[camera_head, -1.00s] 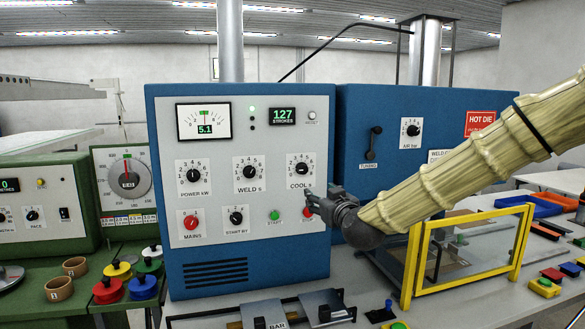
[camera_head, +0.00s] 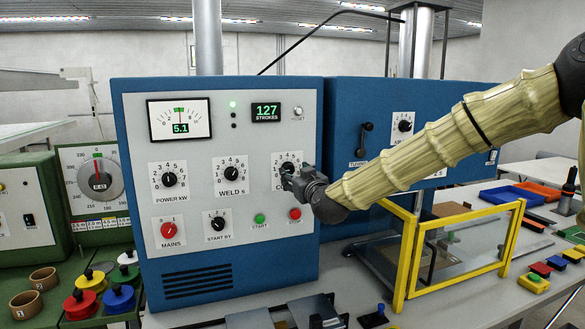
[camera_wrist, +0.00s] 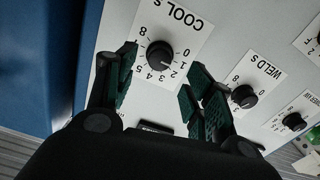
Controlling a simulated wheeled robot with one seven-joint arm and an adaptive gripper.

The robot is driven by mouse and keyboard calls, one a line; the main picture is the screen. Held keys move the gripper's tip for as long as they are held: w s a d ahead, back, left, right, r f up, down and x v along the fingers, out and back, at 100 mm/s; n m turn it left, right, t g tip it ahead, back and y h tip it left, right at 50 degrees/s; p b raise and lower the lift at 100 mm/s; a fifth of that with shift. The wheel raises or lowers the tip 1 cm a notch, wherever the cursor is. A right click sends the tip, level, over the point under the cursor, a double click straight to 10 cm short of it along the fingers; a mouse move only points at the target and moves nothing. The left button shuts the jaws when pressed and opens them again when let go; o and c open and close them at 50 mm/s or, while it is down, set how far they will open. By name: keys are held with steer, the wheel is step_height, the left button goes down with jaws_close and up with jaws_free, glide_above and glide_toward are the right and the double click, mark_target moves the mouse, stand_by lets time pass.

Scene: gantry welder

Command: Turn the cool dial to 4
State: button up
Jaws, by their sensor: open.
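The cool dial (camera_head: 288,167) is a black knob on a white numbered plate, at the upper right of the blue welder's grey panel. My gripper (camera_head: 287,180) is in front of it in the head view and hides the lower part of its plate. In the wrist view the cool dial (camera_wrist: 160,55) shows turned over, with its numbers around it. My gripper (camera_wrist: 164,76) is open, one finger on each side of the dial and apart from the knob. I cannot read its pointer for sure.
The weld dial (camera_head: 230,174) sits left of the cool dial. A green start button (camera_head: 259,219) and a red button (camera_head: 295,213) are below. A yellow-framed guard (camera_head: 458,245) stands under my arm on the bench. The floor in front is not visible.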

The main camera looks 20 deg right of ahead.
mark_target(290, 169)
steer(key=shift+w+d+r, duration=0.1)
steer(key=shift+w+r, duration=0.05)
steer(key=shift+w, duration=0.35)
steer(key=shift+w+p, duration=0.85)
steer(key=shift+w, duration=1)
steer(key=c, duration=1)
